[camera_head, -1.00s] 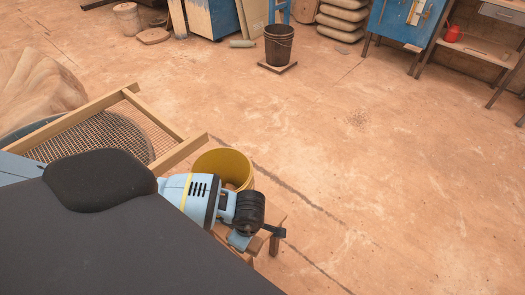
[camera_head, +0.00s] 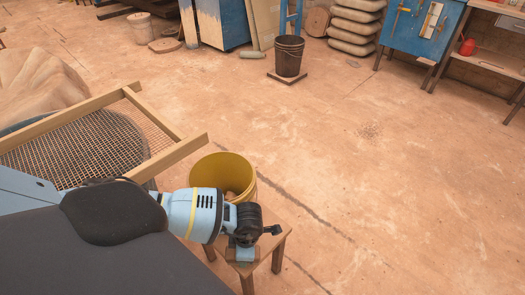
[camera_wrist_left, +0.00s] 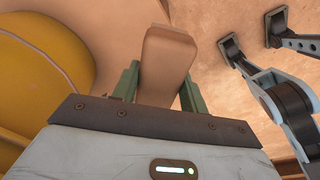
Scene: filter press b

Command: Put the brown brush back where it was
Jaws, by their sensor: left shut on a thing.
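My left gripper (camera_wrist_left: 157,88) is shut on the brown brush (camera_wrist_left: 168,52). In the left wrist view the brush shows as a plain brown block between the two green fingers; I see no bristles. In the head view my left gripper (camera_head: 241,255) points down over a small wooden stool (camera_head: 276,243), just in front of the yellow bucket (camera_head: 223,176). The brush is hidden there by the gripper and wrist. I cannot tell whether the brush touches the stool.
A wood-framed mesh screen (camera_head: 175,158) lies over a round tub, left of the yellow bucket. A dark bucket (camera_head: 289,58) stands farther off. The floor on the right is clear.

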